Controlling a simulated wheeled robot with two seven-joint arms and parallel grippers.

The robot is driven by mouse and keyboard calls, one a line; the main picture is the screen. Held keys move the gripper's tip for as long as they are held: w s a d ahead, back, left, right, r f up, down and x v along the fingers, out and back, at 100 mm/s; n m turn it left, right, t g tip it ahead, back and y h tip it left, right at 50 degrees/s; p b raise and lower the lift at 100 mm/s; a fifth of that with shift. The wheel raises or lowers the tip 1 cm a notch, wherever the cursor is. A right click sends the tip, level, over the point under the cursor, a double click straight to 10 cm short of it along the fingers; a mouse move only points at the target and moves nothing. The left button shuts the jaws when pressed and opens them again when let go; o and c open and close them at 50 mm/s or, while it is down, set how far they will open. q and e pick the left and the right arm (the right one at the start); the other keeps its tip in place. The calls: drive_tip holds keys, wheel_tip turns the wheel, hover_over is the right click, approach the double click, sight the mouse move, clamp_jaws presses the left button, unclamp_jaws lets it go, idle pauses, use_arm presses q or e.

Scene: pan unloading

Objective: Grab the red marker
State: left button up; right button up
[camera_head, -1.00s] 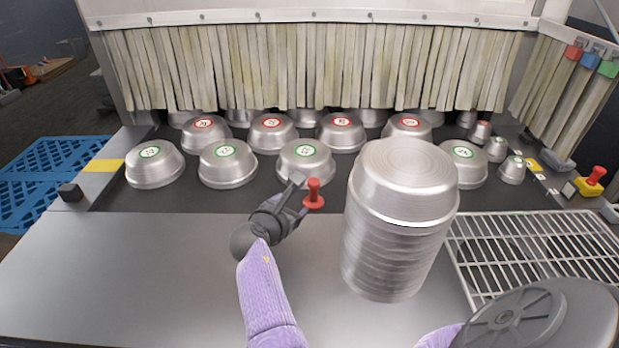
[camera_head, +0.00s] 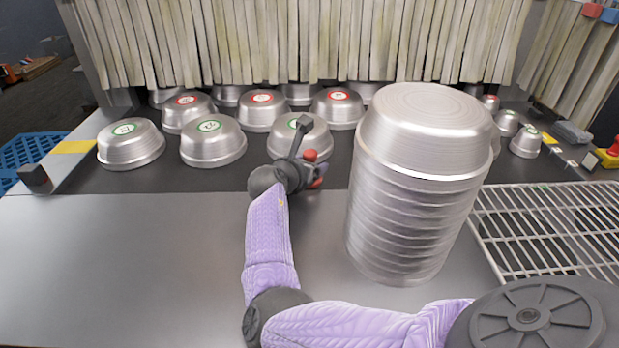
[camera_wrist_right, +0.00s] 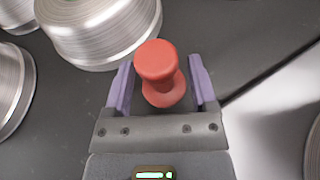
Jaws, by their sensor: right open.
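The red marker (camera_head: 311,155) is a small knobbed peg with a wider base. It stands on the dark belt in front of a green-labelled pan and is partly hidden by my gripper in the head view. My right gripper (camera_head: 314,171) is at the marker, its arm coming in from the lower right. In the right wrist view the marker (camera_wrist_right: 156,62) lies between the two purple fingers of the open gripper (camera_wrist_right: 160,80), with a visible gap on each side. My left gripper is not in view.
A tall stack of metal pans (camera_head: 412,210) stands close to the right of my gripper. Upturned pans (camera_head: 212,148) with green and red labels fill the belt behind. A wire rack (camera_head: 550,225) lies at right. The grey counter (camera_head: 120,260) at left is clear.

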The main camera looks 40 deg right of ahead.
drive_tip(key=c, duration=1)
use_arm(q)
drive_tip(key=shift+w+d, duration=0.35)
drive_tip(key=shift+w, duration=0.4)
